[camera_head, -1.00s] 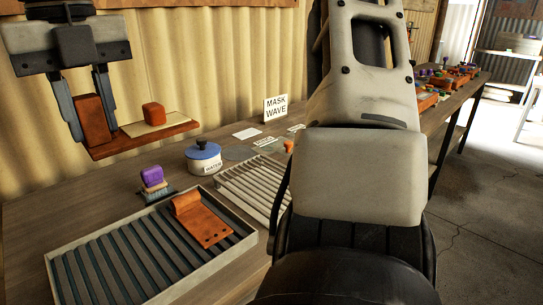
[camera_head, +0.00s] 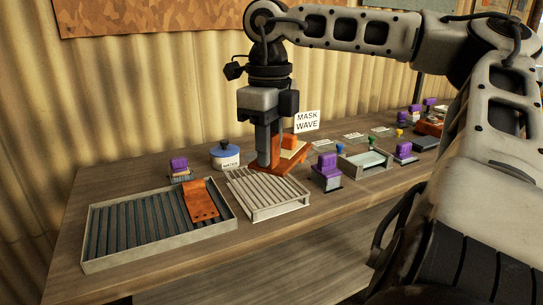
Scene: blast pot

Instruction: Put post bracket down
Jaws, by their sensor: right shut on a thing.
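My right gripper (camera_head: 269,162) points down and is shut on the upright part of a rust-orange post bracket (camera_head: 294,183). The fingers hide most of the upright. I cannot tell whether the plate touches the table or hovers slightly above it. My left gripper is not in view.
A ribbed tray (camera_head: 120,230) at left holds another orange bracket (camera_head: 202,202). A blue-lidded pot (camera_head: 225,158) and a purple-topped stamp (camera_head: 179,166) stand behind. Another purple-topped piece (camera_head: 327,169) and a shallow tray (camera_head: 365,160) stand right of the held bracket. The table's front strip is clear.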

